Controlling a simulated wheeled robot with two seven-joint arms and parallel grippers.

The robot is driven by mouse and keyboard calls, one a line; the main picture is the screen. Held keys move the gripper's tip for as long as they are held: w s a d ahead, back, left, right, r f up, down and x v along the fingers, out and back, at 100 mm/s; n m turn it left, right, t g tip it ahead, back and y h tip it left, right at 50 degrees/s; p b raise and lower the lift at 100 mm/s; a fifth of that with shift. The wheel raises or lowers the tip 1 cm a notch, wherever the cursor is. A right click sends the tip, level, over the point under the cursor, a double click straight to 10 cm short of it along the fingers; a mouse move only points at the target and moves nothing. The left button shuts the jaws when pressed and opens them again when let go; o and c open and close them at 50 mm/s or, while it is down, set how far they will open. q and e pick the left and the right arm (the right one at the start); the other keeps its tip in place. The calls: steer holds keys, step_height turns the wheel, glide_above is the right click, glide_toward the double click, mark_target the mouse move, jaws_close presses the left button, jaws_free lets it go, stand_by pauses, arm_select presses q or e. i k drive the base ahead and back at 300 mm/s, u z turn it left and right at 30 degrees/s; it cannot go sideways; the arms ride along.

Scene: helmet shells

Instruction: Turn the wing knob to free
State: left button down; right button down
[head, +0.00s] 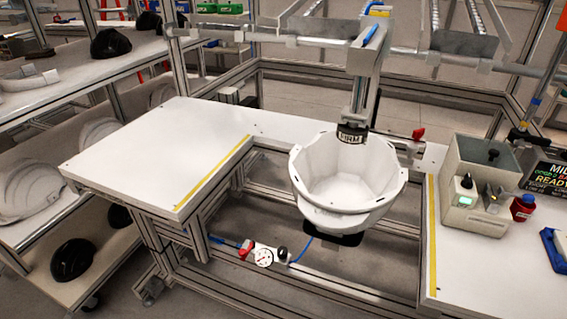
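No part clearly shows as the wing knob, so I cannot tell which it is. A red-handled part (417,134) stands at the back of the table, right of a white helmet shell (345,180). A small red part (245,249) sits by a round gauge (264,257) on the low frame. A grey box (475,190) on the right carries a black knob (467,182) on its front. The shell sits open side up below a vertical post with a dark collar bearing light letters (352,134). Neither of my grippers is in view.
The white table (160,150) is bare on the left, with a yellow strip (212,173) along the gap. A small red bottle with a blue cap (522,208) stands beside the box. A display sign (546,178) is at right. Shelves with helmet shells stand at left.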

mark_target(417, 133)
steer(key=k, duration=1.3)
steer(key=z, duration=0.6)
steer(key=i, duration=1.2)
steer(key=u, duration=0.55)
